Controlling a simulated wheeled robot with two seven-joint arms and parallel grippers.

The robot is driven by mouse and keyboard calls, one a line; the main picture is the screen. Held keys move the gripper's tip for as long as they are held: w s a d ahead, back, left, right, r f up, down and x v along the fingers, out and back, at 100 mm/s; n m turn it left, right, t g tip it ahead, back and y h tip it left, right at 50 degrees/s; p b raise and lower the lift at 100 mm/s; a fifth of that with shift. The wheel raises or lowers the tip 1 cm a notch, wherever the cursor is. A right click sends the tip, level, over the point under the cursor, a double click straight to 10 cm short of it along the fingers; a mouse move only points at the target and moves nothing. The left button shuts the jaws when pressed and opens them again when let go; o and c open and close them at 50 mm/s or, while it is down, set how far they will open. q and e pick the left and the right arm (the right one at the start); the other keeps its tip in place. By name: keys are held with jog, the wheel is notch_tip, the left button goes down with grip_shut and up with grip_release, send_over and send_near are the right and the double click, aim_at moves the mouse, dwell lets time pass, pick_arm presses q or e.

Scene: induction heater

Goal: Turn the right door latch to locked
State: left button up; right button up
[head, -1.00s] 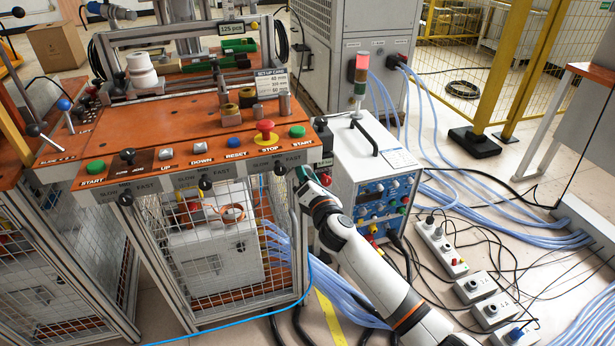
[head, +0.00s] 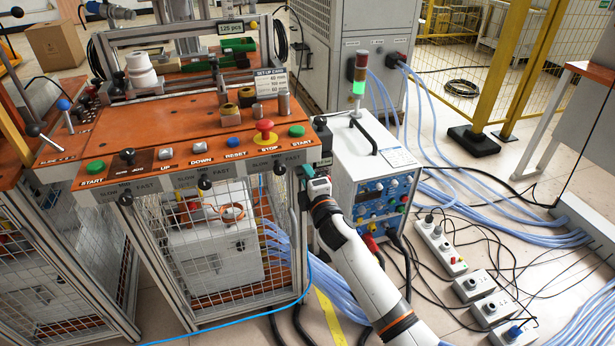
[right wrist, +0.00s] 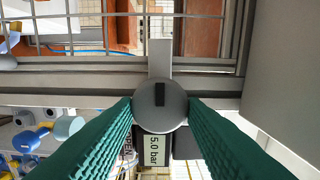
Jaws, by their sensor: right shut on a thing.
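My right gripper (head: 299,172) is at the right front corner of the caged machine, just below the START end of the orange control panel. In the right wrist view its green fingers (right wrist: 160,108) are shut on a round grey latch knob (right wrist: 160,105) with a dark slot. A flat grey bar (right wrist: 160,57) reaches from the knob across the frame rails, towards the mesh side. In the head view the gripper hides most of this latch. My left gripper is not in view.
A white power unit (head: 375,185) stands close right of my gripper, with a signal tower (head: 358,88) lit green. A display reading 5.0 bar (right wrist: 154,152) sits beside the knob. Blue hoses (head: 440,190) and socket strips (head: 440,245) cover the floor at right.

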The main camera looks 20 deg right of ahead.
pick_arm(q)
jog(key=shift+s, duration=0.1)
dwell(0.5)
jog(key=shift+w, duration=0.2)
pick_arm(e)
jog(key=o, duration=1)
jog(key=shift+c, duration=0.2)
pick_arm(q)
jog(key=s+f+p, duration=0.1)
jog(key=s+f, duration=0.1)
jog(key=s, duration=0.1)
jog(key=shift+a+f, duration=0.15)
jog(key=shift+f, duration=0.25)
pick_arm(e)
jog(key=s, duration=1.2)
jog(key=shift+f, duration=0.1)
